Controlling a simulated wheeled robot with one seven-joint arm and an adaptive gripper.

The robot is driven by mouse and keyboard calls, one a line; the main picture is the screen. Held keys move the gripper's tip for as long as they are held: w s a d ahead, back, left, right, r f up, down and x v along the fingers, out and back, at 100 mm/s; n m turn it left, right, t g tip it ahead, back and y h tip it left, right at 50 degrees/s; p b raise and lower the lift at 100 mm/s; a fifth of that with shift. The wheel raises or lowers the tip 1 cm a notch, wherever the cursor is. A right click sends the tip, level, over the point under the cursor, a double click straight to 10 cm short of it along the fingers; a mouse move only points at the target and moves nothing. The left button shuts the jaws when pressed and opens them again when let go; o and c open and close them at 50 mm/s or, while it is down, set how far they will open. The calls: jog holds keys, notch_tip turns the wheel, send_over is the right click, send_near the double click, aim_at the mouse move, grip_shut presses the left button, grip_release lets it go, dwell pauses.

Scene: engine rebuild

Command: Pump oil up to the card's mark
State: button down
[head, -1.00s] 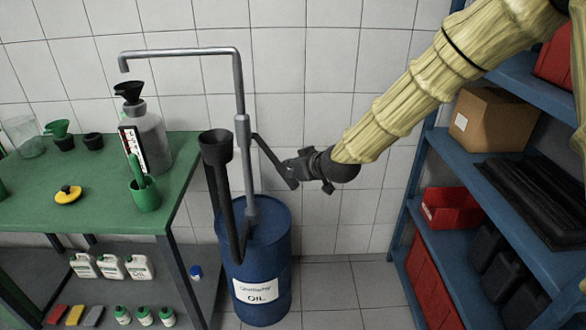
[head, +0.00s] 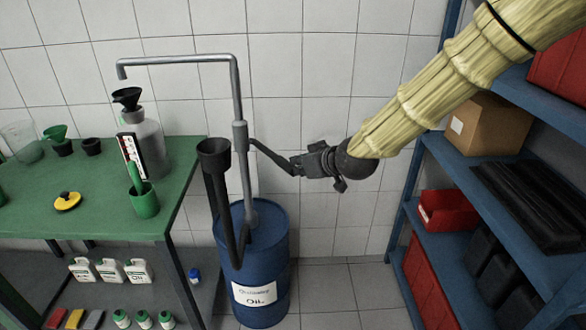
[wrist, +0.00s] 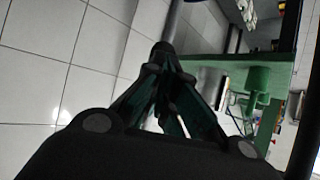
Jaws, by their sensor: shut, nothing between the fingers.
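A blue oil drum (head: 254,275) stands on the floor with a grey hand pump (head: 240,140) on top. The pump's spout reaches left over a black funnel (head: 127,97) in a grey translucent jug (head: 152,142). A card (head: 132,156) with red and dark markings is at the jug's front; I cannot read the oil level or mark. The dark pump lever (head: 270,156) slopes gently down to the right. My gripper (head: 300,165) is shut and empty at the lever's outer end, touching or very close to it. Its closed fingers also show in the wrist view (wrist: 163,58).
A green bench (head: 90,205) at left holds a green can (head: 144,200), a yellow item (head: 67,201) and funnels. A black funnel holder (head: 213,153) stands beside the pump. Blue shelves (head: 450,185) with boxes stand at right. Floor between drum and shelves is clear.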

jog(key=shift+b+v, duration=0.3)
jog(key=shift+v, duration=2.65)
jog(key=w+d+r+m+y+p, duration=0.1)
jog(key=w+r+p, duration=0.4)
jog(key=r+p, duration=0.5)
jog(key=shift+d+m+y+p, duration=0.3)
jog(key=shift+d+m+p, duration=0.15)
jog(key=shift+m+p, duration=0.85)
jog(key=w+a+f+p, duration=0.5)
jog(key=a+f, duration=0.1)
jog(key=f, duration=0.2)
jog(key=shift+a, duration=0.35)
